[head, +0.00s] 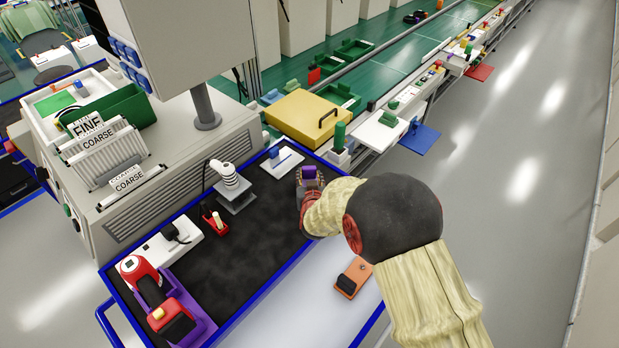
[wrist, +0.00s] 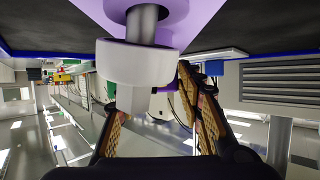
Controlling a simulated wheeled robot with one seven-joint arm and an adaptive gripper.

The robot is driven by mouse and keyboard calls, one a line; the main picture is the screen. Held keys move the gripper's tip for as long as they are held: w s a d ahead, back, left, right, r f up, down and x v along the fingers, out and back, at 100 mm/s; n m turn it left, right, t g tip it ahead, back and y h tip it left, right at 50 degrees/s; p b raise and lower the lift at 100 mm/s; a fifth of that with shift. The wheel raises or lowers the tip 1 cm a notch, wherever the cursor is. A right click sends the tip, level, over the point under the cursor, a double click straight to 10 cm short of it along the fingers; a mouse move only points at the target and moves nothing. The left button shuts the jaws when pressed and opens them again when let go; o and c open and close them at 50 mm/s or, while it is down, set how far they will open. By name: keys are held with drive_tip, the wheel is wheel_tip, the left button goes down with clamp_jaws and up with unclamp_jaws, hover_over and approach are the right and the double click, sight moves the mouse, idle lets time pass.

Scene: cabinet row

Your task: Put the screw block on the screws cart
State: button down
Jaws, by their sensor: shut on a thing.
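My gripper (head: 310,180) is above the right end of a cart with a black mat (head: 258,232) and blue edges, in the head view. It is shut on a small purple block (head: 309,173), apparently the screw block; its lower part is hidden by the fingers. In the wrist view, which looks upside down, my gripper (wrist: 152,85) has its ribbed fingers on both sides of a white collar and tapered part (wrist: 138,65). A metal shaft and a purple disc (wrist: 185,12) adjoin these. I cannot tell whether the held part touches the mat. No label names the cart as the screws cart.
A small white tray with a blue piece (head: 275,155) lies left of my gripper. A striped white post (head: 230,178), a red holder (head: 215,222) and a red drill (head: 140,272) stand on the mat. A yellow box (head: 305,117) is beyond. The mat's middle is clear.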

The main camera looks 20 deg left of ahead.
drive_tip(key=c, duration=1.2)
unclamp_jaws()
drive_tip(key=shift+f, duration=0.1)
drive_tip(key=shift+o, duration=0.2)
drive_tip(key=shift+r, duration=0.2)
drive_tip(key=p+v, duration=0.2)
drive_tip(key=v, duration=1)
drive_tip(key=shift+f, duration=0.1)
